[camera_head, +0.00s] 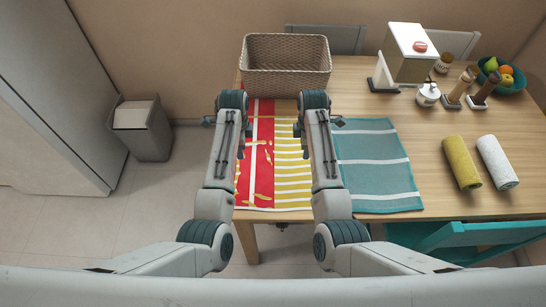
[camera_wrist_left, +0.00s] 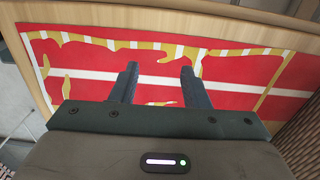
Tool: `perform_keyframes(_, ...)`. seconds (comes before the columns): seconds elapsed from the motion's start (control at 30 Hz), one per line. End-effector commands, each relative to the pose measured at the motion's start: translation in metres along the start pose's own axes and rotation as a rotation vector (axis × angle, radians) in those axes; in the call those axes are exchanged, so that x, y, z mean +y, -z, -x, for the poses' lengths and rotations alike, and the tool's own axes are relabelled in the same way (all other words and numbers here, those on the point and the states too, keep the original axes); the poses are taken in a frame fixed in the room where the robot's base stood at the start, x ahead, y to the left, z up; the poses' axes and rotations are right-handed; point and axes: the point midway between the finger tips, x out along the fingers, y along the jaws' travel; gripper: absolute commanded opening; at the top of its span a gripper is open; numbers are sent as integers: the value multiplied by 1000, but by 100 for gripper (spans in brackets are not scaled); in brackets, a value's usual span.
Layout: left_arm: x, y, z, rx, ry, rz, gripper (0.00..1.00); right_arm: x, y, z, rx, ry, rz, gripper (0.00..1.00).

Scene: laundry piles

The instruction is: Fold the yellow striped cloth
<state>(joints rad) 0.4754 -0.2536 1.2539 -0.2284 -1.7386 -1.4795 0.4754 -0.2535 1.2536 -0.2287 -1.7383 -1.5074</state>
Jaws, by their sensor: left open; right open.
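The yellow striped cloth (camera_head: 292,175) lies on the table between a red cloth with white stripes (camera_head: 262,140) and a teal striped cloth (camera_head: 378,170). Its left part appears to be under the red cloth, with yellow-and-white patches (camera_wrist_left: 145,45) showing through in the left wrist view.
A wicker basket (camera_head: 286,82) stands behind the cloths. A yellow roll (camera_head: 462,163) and a white roll (camera_head: 497,162) lie to the right. A white dispenser (camera_head: 408,55), bottles and a fruit bowl (camera_head: 503,88) stand at the back right. A teal chair (camera_head: 465,240) is at the front edge.

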Motion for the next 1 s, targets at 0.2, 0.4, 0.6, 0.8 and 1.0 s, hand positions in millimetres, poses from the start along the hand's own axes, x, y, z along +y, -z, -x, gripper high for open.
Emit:
perform_keyframes(0.2,1,0,-27,-1,-2,2,42,-1,0,-27,0,2,-1,42)
perform_keyframes(0.4,0,0,-34,0,0,2,42,0,0,-34,1,0,-1,42)
perform_keyframes(0.6,0,0,-34,0,0,2,42,0,0,-34,1,0,-1,42)
perform_keyframes(0.8,0,0,-37,0,1,2,38,0,0,-37,1,-1,-2,38)
perform_keyframes(1.0,1,0,-37,0,0,2,18,-1,0,-37,0,0,-2,18)
